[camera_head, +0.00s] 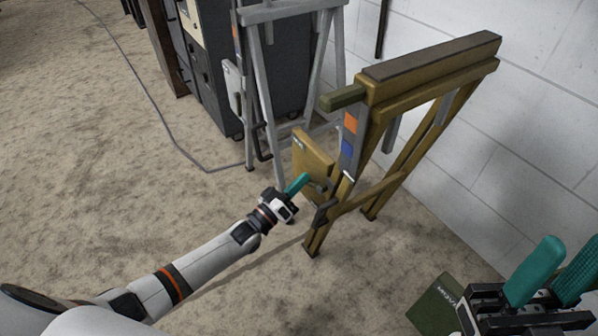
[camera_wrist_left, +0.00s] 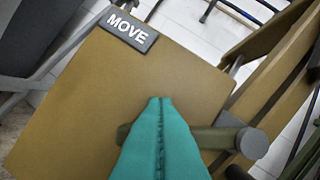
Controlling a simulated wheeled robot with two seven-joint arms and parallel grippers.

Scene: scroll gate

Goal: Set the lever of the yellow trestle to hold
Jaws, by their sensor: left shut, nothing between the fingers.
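The yellow trestle (camera_head: 430,70) stands by the wall, with orange and blue squares on its near leg. A yellow-brown plate (camera_head: 311,160) is fixed beside that leg; in the left wrist view the plate (camera_wrist_left: 70,110) bears a dark MOVE label (camera_wrist_left: 129,32). A short rod with a round grey end (camera_wrist_left: 252,143), apparently the lever, lies across the plate's lower part, partly hidden by my fingers. My left gripper (camera_head: 304,177) is shut and empty, its teal fingertips in front of the plate and rod; contact is unclear. My right gripper (camera_head: 567,252) is open at the lower right.
A grey trestle (camera_head: 268,90) stands behind, left of the yellow one, beside a dark cabinet (camera_head: 214,75). A green plate with lettering (camera_head: 437,308) shows near my right gripper. A cable (camera_head: 135,75) lies on the floor.

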